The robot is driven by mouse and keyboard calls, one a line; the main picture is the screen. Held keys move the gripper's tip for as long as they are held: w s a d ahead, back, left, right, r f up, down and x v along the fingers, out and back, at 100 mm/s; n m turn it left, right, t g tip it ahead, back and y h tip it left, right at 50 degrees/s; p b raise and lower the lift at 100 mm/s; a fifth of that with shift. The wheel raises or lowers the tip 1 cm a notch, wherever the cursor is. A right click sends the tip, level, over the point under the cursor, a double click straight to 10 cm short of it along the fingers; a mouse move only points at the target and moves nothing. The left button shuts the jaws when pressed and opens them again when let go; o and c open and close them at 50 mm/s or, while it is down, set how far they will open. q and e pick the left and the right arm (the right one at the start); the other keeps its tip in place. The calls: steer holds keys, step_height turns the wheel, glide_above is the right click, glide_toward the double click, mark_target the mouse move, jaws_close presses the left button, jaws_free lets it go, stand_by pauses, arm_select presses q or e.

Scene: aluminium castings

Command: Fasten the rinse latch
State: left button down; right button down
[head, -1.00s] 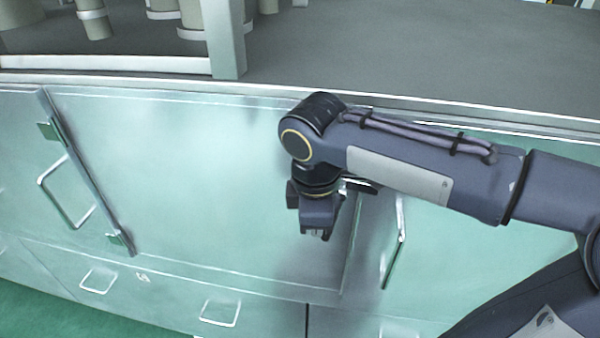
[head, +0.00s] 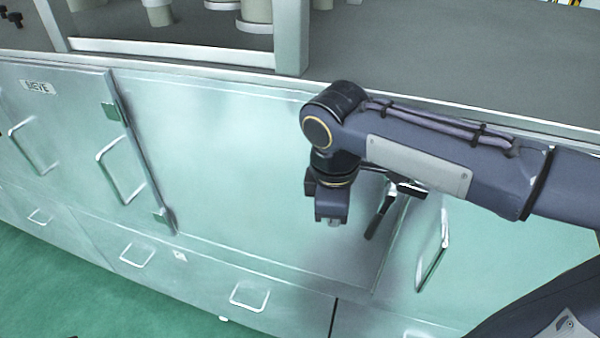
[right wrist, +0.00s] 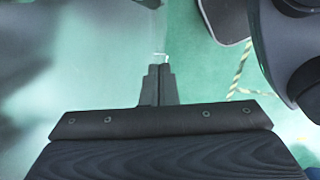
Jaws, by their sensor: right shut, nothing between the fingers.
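My right gripper (head: 331,220) hangs pointing down in front of a large plain pale-green panel, shut and empty. Its closed fingers also show in the right wrist view (right wrist: 160,85). A dark lever on a bright metal mount (head: 380,216) sits at the panel's right edge, just right of the gripper and apart from it in the picture. It tilts down to the left, and my arm partly covers its mount. I see no rinse label, so I cannot confirm that this is the rinse latch. My left gripper is out of view.
A door marked SIEVE (head: 38,87) is at the left. A dark upright edge with green blocks (head: 140,150) stands beside the plain panel. Wire handles (head: 120,170) stick out from the fronts, one (head: 432,250) right of the lever. The grey worktop (head: 420,60) runs above; green floor is lower left.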

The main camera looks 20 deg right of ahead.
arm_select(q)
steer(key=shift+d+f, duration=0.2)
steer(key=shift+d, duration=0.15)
arm_select(e)
steer(key=w+a+r, duration=0.1)
steer(key=a+r, duration=0.3)
steer(key=r, duration=0.3)
steer(key=shift+w+a, duration=0.15)
steer(key=shift+w, duration=0.25)
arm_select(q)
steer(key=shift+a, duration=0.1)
arm_select(e)
steer(key=shift+a, duration=0.1)
